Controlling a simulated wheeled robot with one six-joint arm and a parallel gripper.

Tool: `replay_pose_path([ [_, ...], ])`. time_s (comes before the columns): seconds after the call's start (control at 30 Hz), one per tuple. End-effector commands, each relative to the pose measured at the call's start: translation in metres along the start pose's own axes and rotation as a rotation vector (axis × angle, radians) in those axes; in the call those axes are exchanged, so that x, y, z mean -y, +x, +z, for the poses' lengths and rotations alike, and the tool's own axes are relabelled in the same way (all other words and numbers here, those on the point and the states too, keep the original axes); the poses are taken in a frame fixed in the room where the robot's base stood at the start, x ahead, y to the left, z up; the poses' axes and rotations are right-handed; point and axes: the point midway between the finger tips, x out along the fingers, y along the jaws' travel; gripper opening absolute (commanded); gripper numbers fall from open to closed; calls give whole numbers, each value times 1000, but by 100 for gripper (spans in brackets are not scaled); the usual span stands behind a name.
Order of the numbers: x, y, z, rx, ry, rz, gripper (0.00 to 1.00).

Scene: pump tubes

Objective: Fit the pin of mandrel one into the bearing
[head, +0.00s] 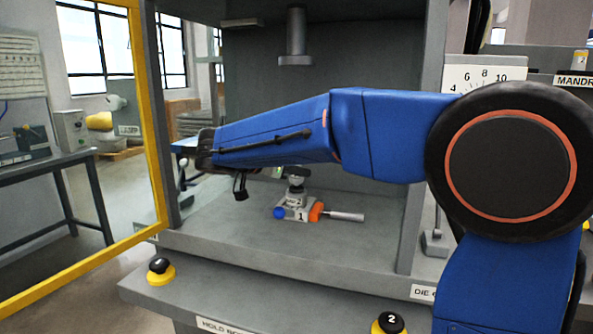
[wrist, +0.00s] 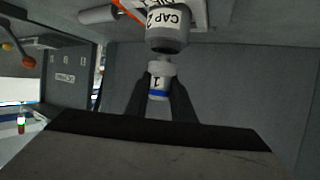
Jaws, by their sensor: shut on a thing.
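My gripper (wrist: 160,84) is shut on a small white cylinder marked 1 with a blue band, mandrel one (wrist: 160,78), in the wrist view. Its narrow end points at a grey cylinder marked CAP 2 (wrist: 168,38). The two are very close; I cannot tell whether the pin is touching or inside it. No part is clearly recognisable as the bearing. In the head view my blue arm reaches left across the cabinet, and its gripper and the mandrel cannot be made out.
A clamp-like fixture (head: 293,213) with a blue ball, an orange part and a grey rod stands on the cabinet floor. A grey plunger (head: 296,40) hangs above. A yellow door frame (head: 150,120) stands open at left. Black buttons (head: 159,266) line the front ledge.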

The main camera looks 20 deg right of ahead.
Motion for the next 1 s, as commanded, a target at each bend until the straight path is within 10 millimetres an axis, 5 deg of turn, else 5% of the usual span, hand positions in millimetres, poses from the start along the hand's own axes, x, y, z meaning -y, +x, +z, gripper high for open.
replay_pose_path([
  [0.83,0,6,16,0,0,0,0],
  [0.87,0,6,15,0,0,-1,29],
  [0.9,0,6,15,0,0,-1,39],
  [1.0,0,6,15,0,0,0,44],
])
